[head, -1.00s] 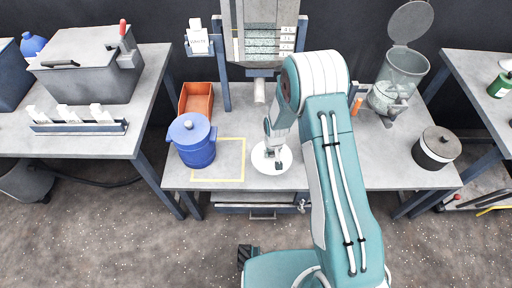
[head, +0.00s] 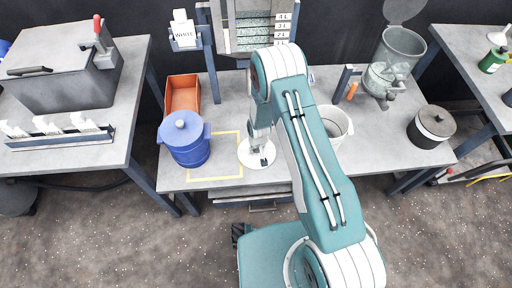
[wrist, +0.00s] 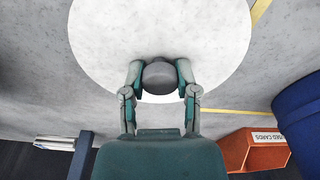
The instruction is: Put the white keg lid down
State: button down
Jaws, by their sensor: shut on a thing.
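The white keg lid (head: 248,160) is a flat round disc at the front of the middle table, just right of a yellow outlined square. My gripper (head: 262,150) is above it, fingers pointing down. In the wrist view my gripper (wrist: 160,84) is shut on the grey knob (wrist: 160,75) at the centre of the lid (wrist: 160,30). The lid looks level and at or very near the tabletop; I cannot tell whether it touches. The white keg (head: 336,122) stands open to the right, partly hidden by my arm.
A black-and-white pot (head: 432,127) and a clear hopper (head: 396,62) are at the right.

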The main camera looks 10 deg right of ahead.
jog(key=shift+d+f, duration=0.1)
jog(key=shift+d, duration=0.1)
jog(key=shift+c, duration=1.8)
grip_release()
jog(key=shift+d, duration=0.35)
